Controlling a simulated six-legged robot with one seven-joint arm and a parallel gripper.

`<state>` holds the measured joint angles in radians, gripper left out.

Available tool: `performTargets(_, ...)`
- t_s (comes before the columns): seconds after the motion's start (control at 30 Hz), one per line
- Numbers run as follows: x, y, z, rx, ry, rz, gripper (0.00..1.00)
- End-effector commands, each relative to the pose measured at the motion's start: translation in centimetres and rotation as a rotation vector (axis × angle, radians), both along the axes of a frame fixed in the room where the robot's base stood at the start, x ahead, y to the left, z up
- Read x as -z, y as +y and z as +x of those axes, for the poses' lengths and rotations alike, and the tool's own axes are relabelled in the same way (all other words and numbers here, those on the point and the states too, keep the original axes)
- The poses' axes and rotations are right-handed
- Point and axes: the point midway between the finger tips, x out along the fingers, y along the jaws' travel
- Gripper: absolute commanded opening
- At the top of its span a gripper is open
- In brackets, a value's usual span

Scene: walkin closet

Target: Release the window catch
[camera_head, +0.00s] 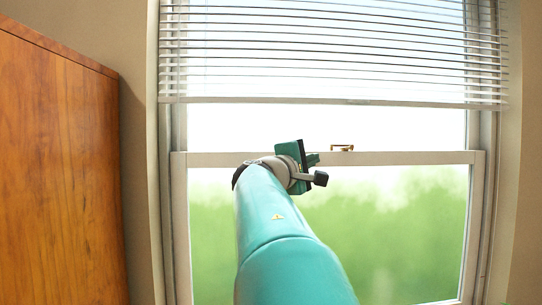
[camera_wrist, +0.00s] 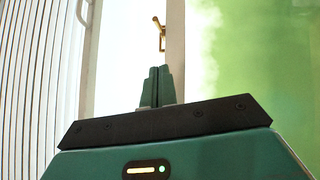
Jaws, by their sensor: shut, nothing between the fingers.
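The brass window catch (camera_head: 342,147) sits on top of the window's horizontal meeting rail (camera_head: 400,157), near its middle. My gripper (camera_head: 314,159) is just left of the catch in the head view, close to the rail. In the wrist view my gripper (camera_wrist: 157,70) has its two teal fingers together and empty, with a visible gap between the tips and the catch.
White blinds (camera_head: 330,50) hang over the upper window and end above the catch. A wooden cabinet (camera_head: 60,170) stands at the left. The lower pane (camera_head: 410,230) shows blurred greenery. The space between the blinds and the rail is clear.

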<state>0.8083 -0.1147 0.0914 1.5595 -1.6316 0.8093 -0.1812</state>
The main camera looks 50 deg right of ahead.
Motion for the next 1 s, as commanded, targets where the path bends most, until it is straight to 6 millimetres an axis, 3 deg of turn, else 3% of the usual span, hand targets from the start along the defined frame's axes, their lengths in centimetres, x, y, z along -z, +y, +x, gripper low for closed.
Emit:
performTargets(0.5, -1.3, -9.6, 0.0, 0.005, -0.002, 0.001, 0.00)
performTargets(0.7, -1.8, -11.4, -2.0, 0.004, -0.002, 0.000, 0.00)
performTargets(1.0, -2.0, -11.9, -2.4, 0.001, 0.000, 0.001, 0.00)
